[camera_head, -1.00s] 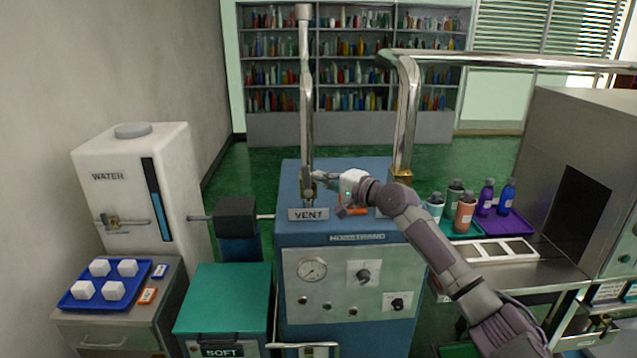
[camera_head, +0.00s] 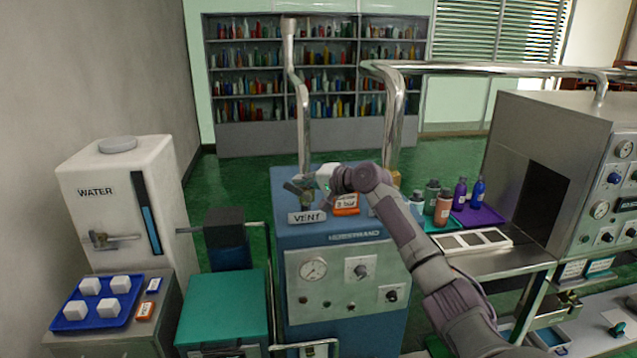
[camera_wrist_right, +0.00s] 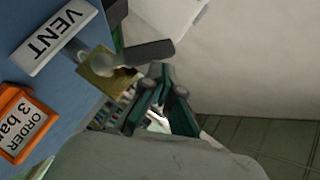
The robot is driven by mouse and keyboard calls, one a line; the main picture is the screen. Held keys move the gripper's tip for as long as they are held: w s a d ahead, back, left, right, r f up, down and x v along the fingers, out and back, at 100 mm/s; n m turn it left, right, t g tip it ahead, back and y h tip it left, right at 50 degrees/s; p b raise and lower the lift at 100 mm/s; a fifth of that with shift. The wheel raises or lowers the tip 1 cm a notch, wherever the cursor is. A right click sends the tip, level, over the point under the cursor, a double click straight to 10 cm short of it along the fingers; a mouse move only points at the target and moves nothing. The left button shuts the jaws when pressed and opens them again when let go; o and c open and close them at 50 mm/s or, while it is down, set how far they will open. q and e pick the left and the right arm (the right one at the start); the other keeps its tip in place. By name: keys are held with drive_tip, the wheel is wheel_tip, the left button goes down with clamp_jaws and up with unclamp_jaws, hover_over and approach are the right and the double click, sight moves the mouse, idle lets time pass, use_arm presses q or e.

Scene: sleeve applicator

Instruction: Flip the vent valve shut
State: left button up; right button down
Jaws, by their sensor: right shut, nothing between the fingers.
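The vent valve (camera_head: 306,201) is a brass body at the foot of the tall vent pipe (camera_head: 304,130), just behind the white VENT sign (camera_head: 307,217) on the blue machine. In the right wrist view the brass valve body (camera_wrist_right: 106,72) shows with a grey lever (camera_wrist_right: 148,53) sticking out from it toward the right. My right gripper (camera_head: 302,182) is at the valve, its fingers partly lost against it. In the wrist view its dark green fingers (camera_wrist_right: 160,92) are shut and empty, close beside the lever; I cannot tell if they touch. My left gripper is not in view.
An orange order tag (camera_head: 346,204) stands right of the VENT sign. A second thick pipe (camera_head: 393,125) rises behind my right arm. Bottles (camera_head: 443,207) stand on trays at the right, beside a steel oven (camera_head: 560,160). A white water tank (camera_head: 120,200) is at the left.

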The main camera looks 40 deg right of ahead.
sight(287, 189)
drive_tip(key=shift+w+a+f, duration=0.3)
drive_tip(key=shift+a, duration=0.25)
drive_tip(key=shift+w+a+f, duration=0.25)
drive_tip(key=shift+a, duration=0.25)
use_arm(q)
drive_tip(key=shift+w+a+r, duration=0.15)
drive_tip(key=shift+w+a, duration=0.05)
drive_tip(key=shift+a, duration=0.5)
use_arm(e)
drive_tip(key=shift+w+a+f, duration=0.2)
drive_tip(key=shift+a+f, duration=0.1)
drive_tip(key=shift+f, duration=0.15)
drive_tip(key=shift+w+a+f, duration=0.1)
drive_tip(key=shift+f, duration=0.05)
